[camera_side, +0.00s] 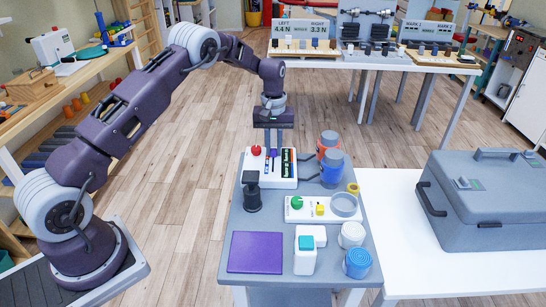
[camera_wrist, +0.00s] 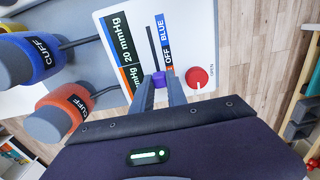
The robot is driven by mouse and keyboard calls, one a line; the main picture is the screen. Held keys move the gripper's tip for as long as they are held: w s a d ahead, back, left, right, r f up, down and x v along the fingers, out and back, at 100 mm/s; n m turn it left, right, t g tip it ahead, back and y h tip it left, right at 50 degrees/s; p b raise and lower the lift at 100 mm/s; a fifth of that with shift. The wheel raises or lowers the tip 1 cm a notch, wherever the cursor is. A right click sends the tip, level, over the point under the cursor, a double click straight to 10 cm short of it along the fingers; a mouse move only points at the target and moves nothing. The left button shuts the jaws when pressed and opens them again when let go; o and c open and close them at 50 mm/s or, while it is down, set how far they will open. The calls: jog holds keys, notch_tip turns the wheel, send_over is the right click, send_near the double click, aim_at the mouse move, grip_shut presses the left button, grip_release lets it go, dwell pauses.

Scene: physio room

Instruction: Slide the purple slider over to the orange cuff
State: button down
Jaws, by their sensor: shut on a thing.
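The purple slider (camera_wrist: 159,79) sits on a white control box (camera_wrist: 118,30), at the near end of a dark slot (camera_wrist: 153,45). My gripper (camera_wrist: 162,84) is shut on it, one finger on each side. The slider is past the OFF mark, on the side away from the BLUE mark. The orange cuff (camera_wrist: 66,106) and a blue cuff (camera_wrist: 30,58) are left of the box in the wrist view. In the side view my gripper (camera_side: 273,152) reaches down onto the box (camera_side: 284,182), with the orange cuff (camera_side: 327,141) to its right.
A red knob (camera_wrist: 197,77) is close beside my gripper. A grey case (camera_side: 490,205) stands at right.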

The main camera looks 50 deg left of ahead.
jog(key=shift+w+a, duration=0.4)
jog(key=c, duration=1.3)
grip_release()
jog(key=shift+r, duration=0.1)
